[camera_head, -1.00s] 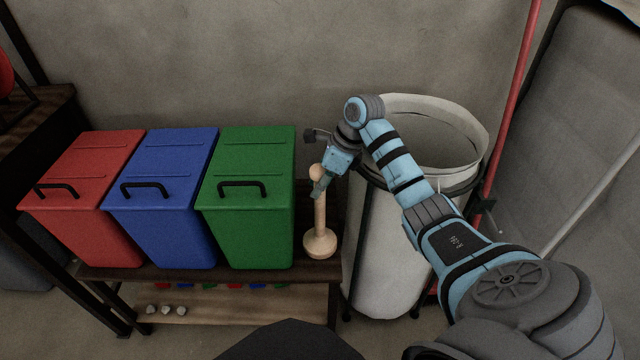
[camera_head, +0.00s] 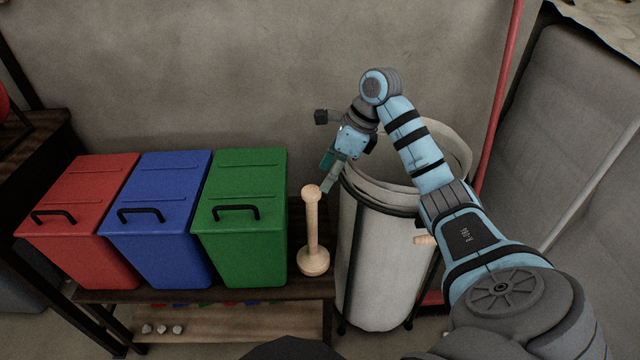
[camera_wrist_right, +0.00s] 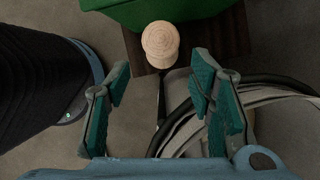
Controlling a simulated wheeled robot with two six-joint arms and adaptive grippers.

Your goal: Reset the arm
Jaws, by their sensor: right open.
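My right gripper (camera_head: 329,184) is open and empty, just above and to the right of the top of a pale wooden post with a round base (camera_head: 312,235). In the right wrist view, the open fingers (camera_wrist_right: 160,85) stand apart with the post's round knob (camera_wrist_right: 160,42) beyond their tips, not between them. My right arm (camera_head: 415,150) reaches in from the lower right and bends over the white bin. My left gripper is in neither view.
Red (camera_head: 85,220), blue (camera_head: 160,225) and green (camera_head: 240,225) lidded bins stand on a dark wooden shelf (camera_head: 300,287) left of the post. A tall white bin (camera_head: 370,260) stands right of it. A red pole (camera_head: 497,100) rises behind.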

